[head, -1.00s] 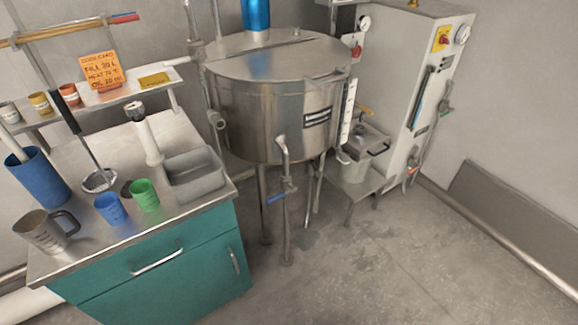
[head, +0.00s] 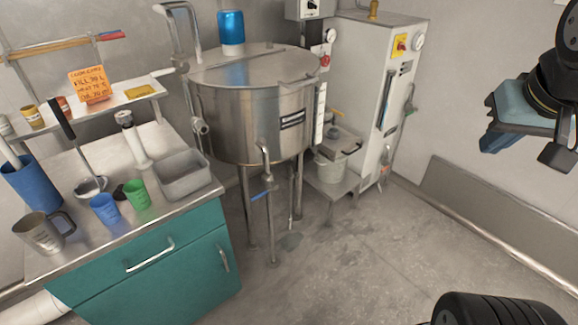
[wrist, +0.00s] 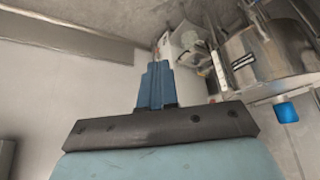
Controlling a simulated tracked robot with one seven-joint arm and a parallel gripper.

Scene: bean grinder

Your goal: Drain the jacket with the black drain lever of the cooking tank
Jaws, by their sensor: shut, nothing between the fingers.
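The steel cooking tank (head: 252,110) stands on legs in the middle of the head view, and its side also shows in the wrist view (wrist: 268,58). A pipe with a blue-handled valve (head: 262,195) hangs at its front. I cannot make out a black drain lever in either view. My gripper (wrist: 155,85) shows its blue fingers closed together and empty in the wrist view. My arm is at the right of the head view, well apart from the tank.
A teal cabinet (head: 165,262) with cups and a steel basin on top stands left of the tank. The floor in front is clear.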

